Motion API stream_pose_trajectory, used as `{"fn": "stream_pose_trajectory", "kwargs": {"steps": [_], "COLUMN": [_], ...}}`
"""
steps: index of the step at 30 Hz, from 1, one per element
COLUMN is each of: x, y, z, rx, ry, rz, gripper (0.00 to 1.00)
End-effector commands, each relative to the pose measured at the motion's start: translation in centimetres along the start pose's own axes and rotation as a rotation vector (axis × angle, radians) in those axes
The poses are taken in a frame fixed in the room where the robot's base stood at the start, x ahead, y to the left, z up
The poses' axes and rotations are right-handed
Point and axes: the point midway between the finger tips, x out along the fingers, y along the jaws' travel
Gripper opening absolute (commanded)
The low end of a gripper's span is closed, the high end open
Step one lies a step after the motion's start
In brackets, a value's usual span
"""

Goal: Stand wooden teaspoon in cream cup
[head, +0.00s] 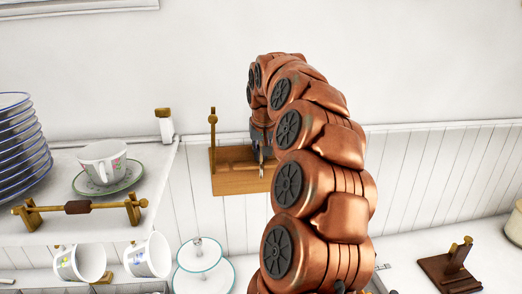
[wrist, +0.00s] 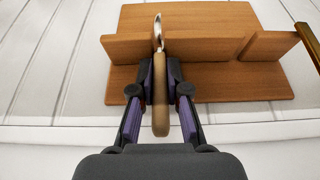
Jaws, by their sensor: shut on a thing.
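The wooden teaspoon (wrist: 161,105) is between the fingers of my gripper (wrist: 160,78) in the wrist view. Its brown handle points toward my wrist and its shiny metallic end points away. My gripper is shut on the handle. In the head view my gripper (head: 262,145) is partly hidden by my arm, with a thin piece of the spoon (head: 262,168) showing below it. An off-white cup with a floral print (head: 102,162) stands upright on a green-rimmed saucer on the left shelf. I cannot tell for sure that it is the cream cup.
A wooden wall rack (head: 228,186) is behind the spoon, also in the wrist view (wrist: 200,48). Blue-rimmed plates (head: 18,145) are stacked left of the cup. A wooden bar (head: 90,207) lies along the shelf front. Two cups (head: 146,255) hang below. A tiered stand (head: 203,262) is lower down.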

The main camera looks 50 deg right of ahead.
Motion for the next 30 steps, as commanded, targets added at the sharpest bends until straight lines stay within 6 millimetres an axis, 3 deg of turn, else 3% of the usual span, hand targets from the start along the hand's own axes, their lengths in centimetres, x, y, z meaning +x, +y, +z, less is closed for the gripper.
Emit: {"fn": "stream_pose_trajectory", "kwargs": {"steps": [12, 13, 20, 30], "x": [0.6, 0.57, 0.47, 0.43], "y": [0.0, 0.0, -0.01, -0.01], "z": [0.25, 0.24, 0.2, 0.19], "rx": [0.001, 0.001, 0.0, 0.0], "ry": [0.0, 0.0, 0.0, 0.0], "rz": [0.0, -0.001, 0.0, 0.0], "gripper": [0.0, 0.16, 0.4, 0.4]}}
